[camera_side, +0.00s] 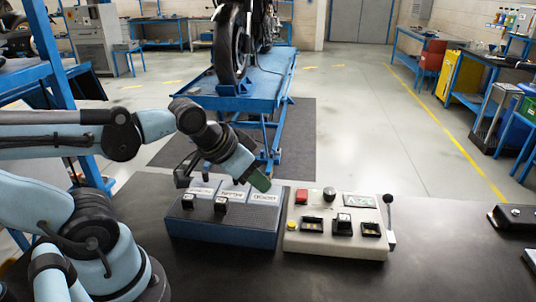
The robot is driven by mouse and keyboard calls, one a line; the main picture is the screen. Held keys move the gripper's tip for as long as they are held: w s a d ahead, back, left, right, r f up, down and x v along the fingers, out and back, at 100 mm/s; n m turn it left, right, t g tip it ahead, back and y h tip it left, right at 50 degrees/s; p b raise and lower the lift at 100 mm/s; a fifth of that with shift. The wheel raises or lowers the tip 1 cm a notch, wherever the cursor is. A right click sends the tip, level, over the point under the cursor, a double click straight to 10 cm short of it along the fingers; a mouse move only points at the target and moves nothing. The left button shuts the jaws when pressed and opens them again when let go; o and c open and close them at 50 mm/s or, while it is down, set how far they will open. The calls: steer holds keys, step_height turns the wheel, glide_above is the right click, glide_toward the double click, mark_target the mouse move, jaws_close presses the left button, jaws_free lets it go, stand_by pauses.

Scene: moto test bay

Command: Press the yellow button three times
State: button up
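The yellow button (291,225) is a small round cap at the front left of the white control box (335,245), on the dark bench. My gripper (259,182) is above the back right of the blue control box (222,232), left of the white box. It is behind and to the left of the yellow button and apart from it. The end of the arm tilts down to the right and has a dark green tip. I cannot make out separate fingers or whether they are open. Nothing visible is held.
The white box also carries a red button (302,196), a dark knob (329,194), several black switches and a lever (390,222) on its right side. The blue box has black switches. Dark devices (512,216) lie at the far right. The bench between is clear.

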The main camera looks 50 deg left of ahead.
jaws_close()
stand_by(1.4)
